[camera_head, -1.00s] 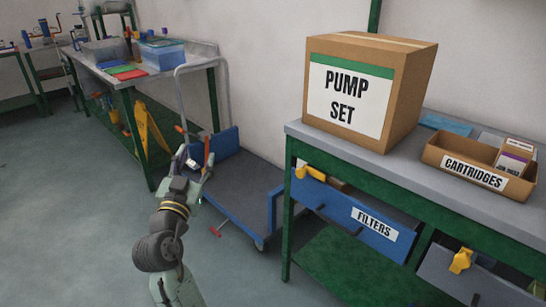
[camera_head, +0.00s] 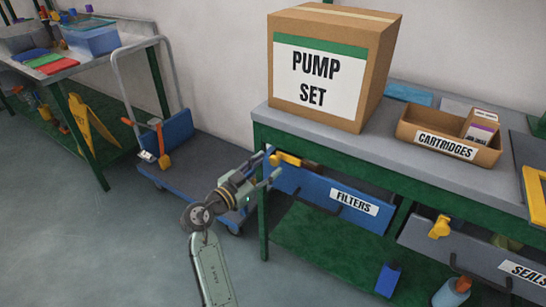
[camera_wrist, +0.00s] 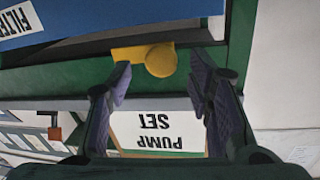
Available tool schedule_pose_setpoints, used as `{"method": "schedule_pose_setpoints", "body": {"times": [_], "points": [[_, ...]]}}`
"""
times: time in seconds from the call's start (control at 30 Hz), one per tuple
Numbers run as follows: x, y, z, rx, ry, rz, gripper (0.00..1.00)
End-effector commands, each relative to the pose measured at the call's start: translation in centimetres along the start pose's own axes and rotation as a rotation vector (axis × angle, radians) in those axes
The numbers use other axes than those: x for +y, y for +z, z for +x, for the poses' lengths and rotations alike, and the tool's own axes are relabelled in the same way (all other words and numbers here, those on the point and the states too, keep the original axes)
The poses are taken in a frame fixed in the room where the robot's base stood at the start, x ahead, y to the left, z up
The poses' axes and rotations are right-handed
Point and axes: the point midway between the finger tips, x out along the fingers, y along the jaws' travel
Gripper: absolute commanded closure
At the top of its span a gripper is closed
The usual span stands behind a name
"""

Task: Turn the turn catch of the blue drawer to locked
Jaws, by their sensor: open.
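The blue drawer (camera_head: 310,187), labelled FILTERS, sits under the workbench's top. Its yellow turn catch (camera_head: 288,159) is at the drawer's upper left. The catch lies roughly level, its round hub at the left and its arm to the right. In the wrist view, which is upside down, the blue drawer (camera_wrist: 80,15) is at the top left and the yellow catch (camera_wrist: 158,60) is at upper middle. My gripper (camera_head: 272,164) is open beside the catch at the bench's left end. In the wrist view its fingers (camera_wrist: 160,75) are spread, with the catch's hub between their tips; contact cannot be told.
A PUMP SET box (camera_head: 375,75) and a CARTRIDGES tray (camera_head: 405,131) stand on the bench. A grey SEALS drawer (camera_head: 470,252) has its own yellow catch (camera_head: 440,227). A flat trolley (camera_head: 190,170) stands left of the bench. Floor is clear in front.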

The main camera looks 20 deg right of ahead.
Motion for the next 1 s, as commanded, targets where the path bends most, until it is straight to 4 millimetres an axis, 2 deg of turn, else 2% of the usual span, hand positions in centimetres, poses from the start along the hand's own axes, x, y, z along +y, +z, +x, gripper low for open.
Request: {"method": "schedule_pose_setpoints", "body": {"times": [0.1, 0.23, 0.6, 1.0], "points": [[0.0, -0.2, 2.0, -0.001, 0.001, 0.000, 0.53], [0.0, -0.1, 3.3, -0.001, 0.000, 0.000, 0.53], [-0.1, 0.0, 3.9, -0.001, -0.002, 0.001, 0.53], [-0.1, 0.0, 3.9, -0.001, -0.002, 0.000, 0.79]]}}
